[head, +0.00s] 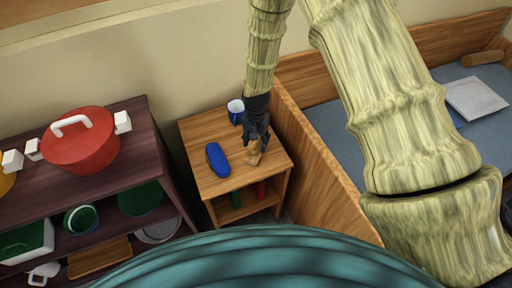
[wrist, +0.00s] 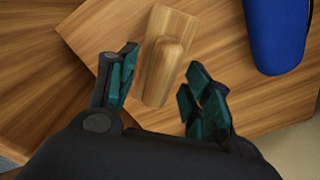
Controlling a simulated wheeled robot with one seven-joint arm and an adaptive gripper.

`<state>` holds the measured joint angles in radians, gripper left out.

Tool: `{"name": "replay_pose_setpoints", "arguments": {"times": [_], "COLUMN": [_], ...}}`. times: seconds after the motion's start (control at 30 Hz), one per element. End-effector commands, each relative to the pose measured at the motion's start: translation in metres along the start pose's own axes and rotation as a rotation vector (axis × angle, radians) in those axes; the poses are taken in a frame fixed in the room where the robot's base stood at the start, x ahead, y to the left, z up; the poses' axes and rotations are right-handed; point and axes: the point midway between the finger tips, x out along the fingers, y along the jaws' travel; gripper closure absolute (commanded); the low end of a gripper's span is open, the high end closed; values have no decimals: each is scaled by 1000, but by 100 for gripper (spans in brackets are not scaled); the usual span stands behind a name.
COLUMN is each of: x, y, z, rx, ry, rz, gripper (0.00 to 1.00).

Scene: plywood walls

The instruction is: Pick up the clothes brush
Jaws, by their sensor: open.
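The clothes brush (wrist: 162,62) is a pale wooden block with a raised rounded grip. It lies on the small wooden table (head: 210,185). In the head view the brush (head: 254,158) shows just below my gripper, partly covered by it. My gripper (head: 256,145) points down over the table. In the wrist view my gripper (wrist: 158,92) is open, with dark teal fingers on either side of the brush's near end. I cannot tell whether a finger touches it.
A wooden bed side (head: 315,165) rises close on the right. A dark shelf (head: 150,135) with a red pot (head: 80,150) stands left. The table's front left is clear.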

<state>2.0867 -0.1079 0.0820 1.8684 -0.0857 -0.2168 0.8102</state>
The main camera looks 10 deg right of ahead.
Motion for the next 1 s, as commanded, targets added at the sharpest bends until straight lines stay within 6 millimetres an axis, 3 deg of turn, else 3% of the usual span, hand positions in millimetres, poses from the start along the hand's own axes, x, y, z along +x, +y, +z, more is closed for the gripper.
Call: {"name": "replay_pose_setpoints", "arguments": {"times": [0.37,0.63,1.0], "x": [5,5,2], "y": [0,0,0], "z": [0,0,0], "rx": [0,0,0], "ry": [1,1,1], "rz": [-1,-1,-1], "gripper": [52,100,100]}}
